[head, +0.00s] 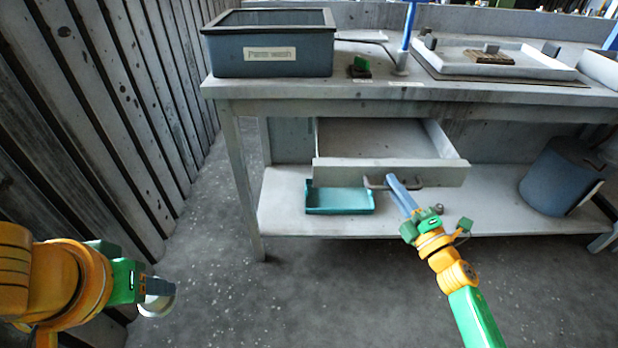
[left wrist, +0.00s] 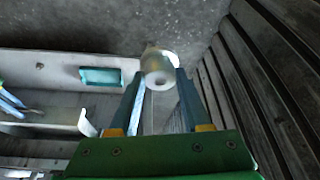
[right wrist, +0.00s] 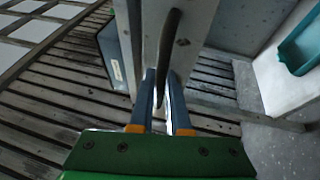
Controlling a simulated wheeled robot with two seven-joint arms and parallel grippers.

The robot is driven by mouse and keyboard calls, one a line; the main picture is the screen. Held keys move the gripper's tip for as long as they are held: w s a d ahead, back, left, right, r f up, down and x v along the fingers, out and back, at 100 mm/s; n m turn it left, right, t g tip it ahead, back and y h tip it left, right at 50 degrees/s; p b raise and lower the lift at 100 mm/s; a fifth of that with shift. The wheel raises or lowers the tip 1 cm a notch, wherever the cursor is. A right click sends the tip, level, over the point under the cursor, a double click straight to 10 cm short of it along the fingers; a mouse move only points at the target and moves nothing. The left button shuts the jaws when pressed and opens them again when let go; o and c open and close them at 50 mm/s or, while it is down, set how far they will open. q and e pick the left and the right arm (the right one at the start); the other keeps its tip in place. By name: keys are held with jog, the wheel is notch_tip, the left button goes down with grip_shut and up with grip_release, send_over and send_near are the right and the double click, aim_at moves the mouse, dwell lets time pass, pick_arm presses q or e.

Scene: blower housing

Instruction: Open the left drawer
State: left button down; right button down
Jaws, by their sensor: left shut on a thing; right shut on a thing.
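A grey drawer (head: 385,173) under the workbench stands pulled out, and its visible inside looks empty. Its dark bar handle (head: 377,185) is on the front and also shows in the right wrist view (right wrist: 169,40). My right gripper (head: 393,182) is shut on this handle, with the fingers (right wrist: 161,88) on either side of the bar. My left gripper (head: 160,287) is well away at the lower left, shut on a pale round part (head: 156,304) with a hole in its end, also in the left wrist view (left wrist: 156,66).
The workbench (head: 420,93) carries a blue-grey parts wash bin (head: 270,58) and a white tray (head: 455,62). A teal tray (head: 340,200) lies on the lower shelf (head: 285,222); a blue bucket (head: 556,178) stands right. A slatted wall (head: 90,120) borders the left. The floor between is clear.

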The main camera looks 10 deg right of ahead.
pick_arm(q)
jog(key=shift+w, duration=0.2)
pick_arm(e)
jog(key=shift+w, duration=0.2)
jog(key=c, duration=1.2)
grip_release()
jog(key=shift+o, duration=0.2)
jog(key=shift+s, duration=0.15)
pick_arm(q)
jog(key=shift+f, duration=0.2)
pick_arm(e)
jog(key=v, duration=1.2)
jog(key=shift+d, duration=0.1)
